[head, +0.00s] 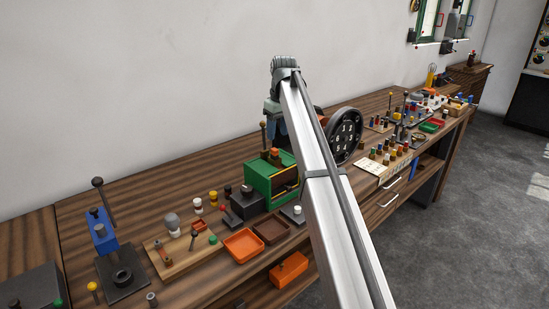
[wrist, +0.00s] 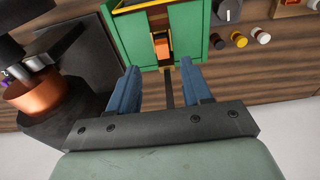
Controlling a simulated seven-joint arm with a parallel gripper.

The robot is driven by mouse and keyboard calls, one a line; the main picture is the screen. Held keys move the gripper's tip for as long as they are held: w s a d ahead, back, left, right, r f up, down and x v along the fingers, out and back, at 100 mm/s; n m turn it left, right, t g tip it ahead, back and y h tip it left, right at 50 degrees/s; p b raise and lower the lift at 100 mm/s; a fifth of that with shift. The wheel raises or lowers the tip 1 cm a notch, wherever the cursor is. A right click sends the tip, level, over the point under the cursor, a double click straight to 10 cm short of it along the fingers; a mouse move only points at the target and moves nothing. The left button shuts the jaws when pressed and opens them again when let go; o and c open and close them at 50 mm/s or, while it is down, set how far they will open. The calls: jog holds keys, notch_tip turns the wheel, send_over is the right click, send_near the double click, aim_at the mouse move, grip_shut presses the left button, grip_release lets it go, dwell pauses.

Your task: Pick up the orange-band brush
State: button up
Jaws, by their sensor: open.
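An orange piece, which appears to be the orange-band brush (wrist: 162,46), sits at a brass-coloured slot on the green box. It also shows on top of the box in the head view (head: 275,153). The green box (wrist: 190,30) stands on the workbench, also in the head view (head: 258,180). My gripper (wrist: 160,70) is open, its two blue fingers spread. In the wrist view the orange piece shows just beyond the gap between the fingertips. Nothing is held. In the head view my arm hides part of the gripper and the box's right side.
Black, yellow and white capped pieces (wrist: 239,40) lie beside the box. A copper-coloured cylinder (wrist: 35,95) on a dark base is left of my fingers in the wrist view. A black numbered wheel (head: 346,136) stands right of my arm. Orange (head: 243,244) and brown trays sit in front.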

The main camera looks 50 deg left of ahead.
aim_at(275, 149)
jog(key=shift+s+a+f, duration=0.1)
jog(key=shift+a+f, duration=0.05)
jog(key=shift+f, duration=1)
jog(key=shift+s+a+f, duration=0.1)
jog(key=shift+a+f, duration=0.1)
jog(key=shift+f, duration=1)
jog(key=shift+a+f, duration=0.15)
jog(key=shift+f, duration=1)
jog(key=shift+c, duration=0.5)
grip_shut()
